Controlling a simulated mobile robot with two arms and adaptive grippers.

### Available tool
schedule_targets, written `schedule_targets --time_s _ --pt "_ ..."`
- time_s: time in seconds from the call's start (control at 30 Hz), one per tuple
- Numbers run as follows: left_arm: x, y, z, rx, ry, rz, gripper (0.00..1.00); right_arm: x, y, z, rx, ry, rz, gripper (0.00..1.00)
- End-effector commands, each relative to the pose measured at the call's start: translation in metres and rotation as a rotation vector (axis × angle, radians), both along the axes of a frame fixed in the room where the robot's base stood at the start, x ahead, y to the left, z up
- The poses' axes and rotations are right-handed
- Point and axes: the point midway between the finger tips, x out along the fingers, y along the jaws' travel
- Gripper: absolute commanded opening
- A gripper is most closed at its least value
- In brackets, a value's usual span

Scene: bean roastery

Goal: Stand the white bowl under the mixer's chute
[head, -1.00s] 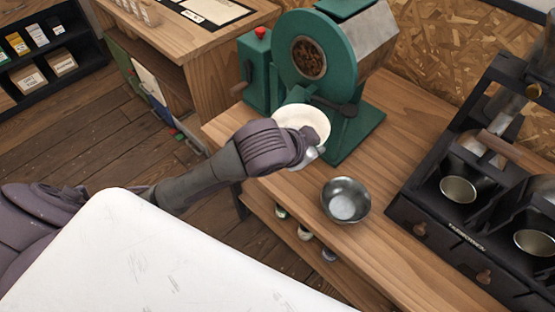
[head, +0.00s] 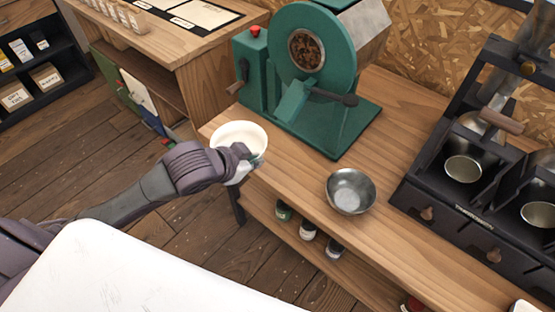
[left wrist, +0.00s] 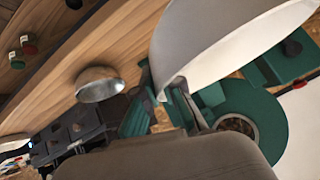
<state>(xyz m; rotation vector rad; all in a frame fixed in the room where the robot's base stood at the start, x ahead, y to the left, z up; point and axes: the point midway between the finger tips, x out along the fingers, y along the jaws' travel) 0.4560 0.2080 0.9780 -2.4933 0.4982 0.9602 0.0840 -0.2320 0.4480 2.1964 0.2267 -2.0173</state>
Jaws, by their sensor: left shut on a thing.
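The white bowl (head: 238,136) is in my left gripper (head: 246,160), which is shut on its near right side. The bowl is at the front left edge of the wooden counter, apart from the mixer. In the left wrist view the bowl (left wrist: 222,40) fills the upper middle, held by the fingers (left wrist: 172,95). The green mixer (head: 300,75) stands at the back of the counter. Its chute (head: 293,100) points down toward the front; the counter below it holds no bowl. My right gripper is not in view.
A metal bowl (head: 350,191) stands on the counter (head: 300,172), right of the chute. A black roaster with metal cups (head: 463,168) stands farther right. Jars (head: 308,229) sit on a shelf below. The mixer's dark handle (head: 335,96) sticks out beside the chute.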

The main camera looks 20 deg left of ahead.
Motion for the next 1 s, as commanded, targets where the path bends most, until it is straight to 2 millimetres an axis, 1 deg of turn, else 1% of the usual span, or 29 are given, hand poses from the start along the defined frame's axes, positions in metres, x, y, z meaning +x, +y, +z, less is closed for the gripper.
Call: schedule_targets --time_s 0.03,0.13,0.23,0.3,0.37,0.43,0.5,0.57,0.67,1.0 --pt "-0.005 0.007 -0.019 0.008 0.011 -0.027 0.0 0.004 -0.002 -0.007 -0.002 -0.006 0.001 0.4" --pt "-0.014 0.016 -0.047 0.007 0.016 -0.092 0.0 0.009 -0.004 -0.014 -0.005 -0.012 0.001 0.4" --pt "-0.024 0.025 -0.07 0.003 0.016 -0.155 0.0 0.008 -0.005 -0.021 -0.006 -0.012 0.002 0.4" --pt "-0.03 0.03 -0.081 -0.001 0.016 -0.189 0.0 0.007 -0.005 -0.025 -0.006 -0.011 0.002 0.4" --pt "-0.033 0.034 -0.087 -0.003 0.014 -0.21 0.0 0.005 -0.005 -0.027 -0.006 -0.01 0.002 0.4" --pt "-0.035 0.036 -0.091 -0.007 0.01 -0.225 0.0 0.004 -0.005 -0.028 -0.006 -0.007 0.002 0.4" --pt "-0.032 0.035 -0.092 -0.01 0.006 -0.231 0.0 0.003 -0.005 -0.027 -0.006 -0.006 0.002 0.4" --pt "-0.025 0.032 -0.091 -0.013 0.002 -0.231 0.0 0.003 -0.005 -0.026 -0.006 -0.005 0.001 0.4" --pt "-0.007 0.021 -0.088 -0.015 -0.001 -0.234 0.0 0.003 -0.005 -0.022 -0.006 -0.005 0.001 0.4" --pt "0.073 -0.023 -0.088 -0.015 0.003 -0.234 0.0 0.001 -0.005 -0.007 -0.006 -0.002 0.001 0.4"
